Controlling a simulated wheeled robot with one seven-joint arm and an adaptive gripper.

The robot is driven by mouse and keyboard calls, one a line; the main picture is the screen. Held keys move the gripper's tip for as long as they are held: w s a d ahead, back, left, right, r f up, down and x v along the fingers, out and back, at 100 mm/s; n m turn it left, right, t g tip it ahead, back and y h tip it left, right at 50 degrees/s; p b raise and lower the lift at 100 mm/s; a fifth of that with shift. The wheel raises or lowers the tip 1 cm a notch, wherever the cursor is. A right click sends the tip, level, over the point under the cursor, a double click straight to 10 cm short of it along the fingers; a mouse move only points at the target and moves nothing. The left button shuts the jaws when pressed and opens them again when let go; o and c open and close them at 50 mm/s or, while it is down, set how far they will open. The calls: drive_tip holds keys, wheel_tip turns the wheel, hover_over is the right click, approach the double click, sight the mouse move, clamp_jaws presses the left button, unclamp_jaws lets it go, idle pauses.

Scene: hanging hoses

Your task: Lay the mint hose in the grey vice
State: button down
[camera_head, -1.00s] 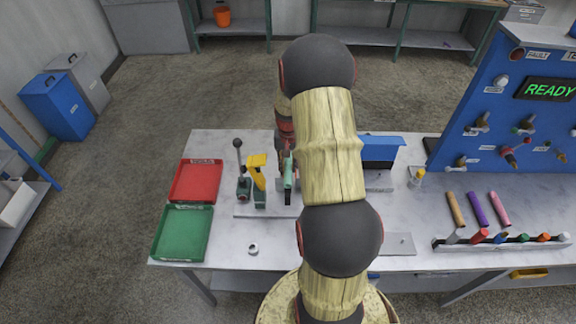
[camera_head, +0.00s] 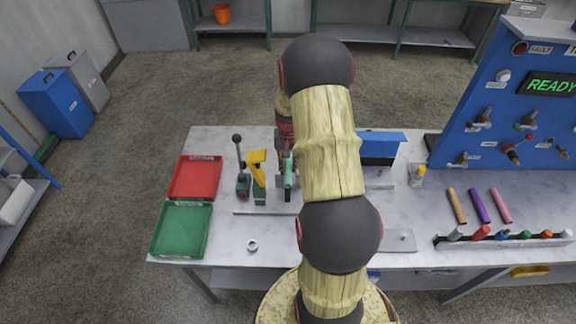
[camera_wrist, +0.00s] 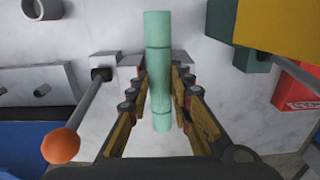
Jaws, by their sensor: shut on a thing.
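The mint hose (camera_wrist: 158,60) is a short pale green tube in the wrist view. My gripper (camera_wrist: 160,78) is shut on it, with a finger on each side. In the head view the hose (camera_head: 288,172) shows beside my arm, over the bench. Grey vice blocks (camera_wrist: 104,60) show beyond the fingertips on either side of the hose in the wrist view. A rod with an orange ball end (camera_wrist: 61,145) runs to the left block. I cannot tell whether the hose touches the vice. My arm hides much of the vice in the head view.
A yellow-topped clamp (camera_head: 257,170) and a black-knobbed lever (camera_head: 239,160) stand close left of the hose. Red (camera_head: 195,178) and green (camera_head: 181,230) trays lie further left. A blue-topped box (camera_head: 381,145) is to the right. The front of the bench is mostly clear.

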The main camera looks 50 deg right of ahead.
sight(288, 166)
drive_tip(key=shift+f, duration=0.3)
drive_tip(key=c, duration=1.5)
unclamp_jaws()
drive_tip(key=shift+c, duration=0.2)
drive_tip(key=shift+o, duration=0.2)
wheel_tip(288, 166, up, 12)
